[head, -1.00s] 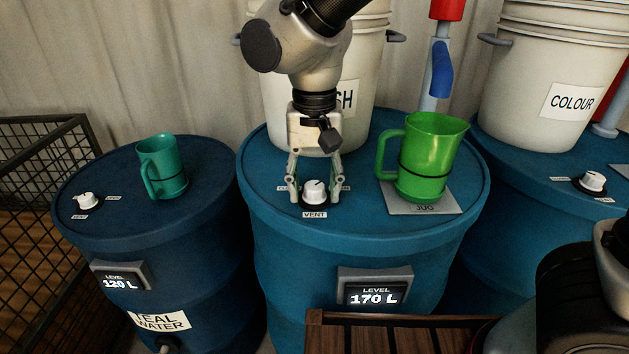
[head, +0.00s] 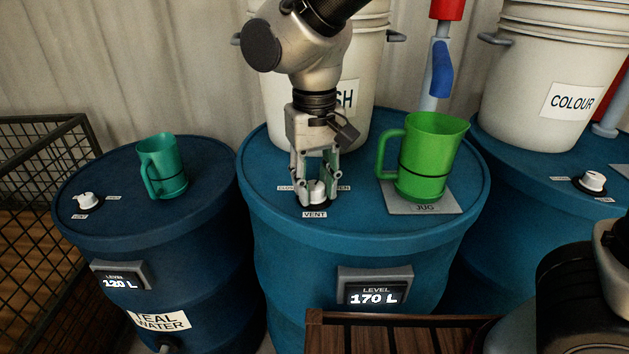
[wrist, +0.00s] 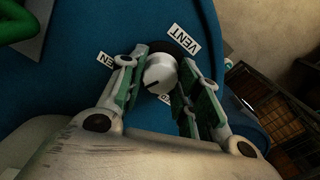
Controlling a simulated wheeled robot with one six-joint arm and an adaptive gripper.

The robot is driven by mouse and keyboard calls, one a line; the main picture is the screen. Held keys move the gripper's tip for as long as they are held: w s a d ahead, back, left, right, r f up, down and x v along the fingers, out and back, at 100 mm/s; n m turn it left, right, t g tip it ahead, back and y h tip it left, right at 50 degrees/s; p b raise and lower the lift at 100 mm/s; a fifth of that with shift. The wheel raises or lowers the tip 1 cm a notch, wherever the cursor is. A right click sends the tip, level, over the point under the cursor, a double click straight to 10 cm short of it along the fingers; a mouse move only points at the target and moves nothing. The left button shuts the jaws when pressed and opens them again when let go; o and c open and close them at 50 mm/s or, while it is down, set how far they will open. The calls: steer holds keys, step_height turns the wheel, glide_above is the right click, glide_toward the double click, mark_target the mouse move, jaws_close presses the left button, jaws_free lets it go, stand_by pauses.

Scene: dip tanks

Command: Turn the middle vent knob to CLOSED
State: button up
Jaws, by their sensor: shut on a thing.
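The middle vent knob (head: 317,190) is a white knob on a dark base, on top of the middle blue drum (head: 360,235). A VENT label (head: 314,214) is in front of it, a partly hidden CLOSED label (head: 285,188) at its left and an OPEN label (head: 344,188) at its right. My gripper (head: 317,184) points down with its fingers shut on the knob from both sides. In the wrist view the knob (wrist: 160,73) sits between the fingertips, its dark pointer mark towards the lower left; the labels there are partly covered.
A green jug (head: 428,155) stands on a JUG plate (head: 447,206) just right of my gripper. A white bucket (head: 272,95) stands behind it. The left drum (head: 215,205) carries a teal mug (head: 163,165) and another knob (head: 87,200). The drum top's front is clear.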

mark_target(315, 185)
steer(key=n, duration=1.3)
steer(key=shift+n, duration=0.4)
stand_by(0.3)
steer(key=o, duration=1)
steer(key=shift+o, duration=0.2)
steer(key=shift+r, duration=0.1)
step_height(315, 185, up, 12)
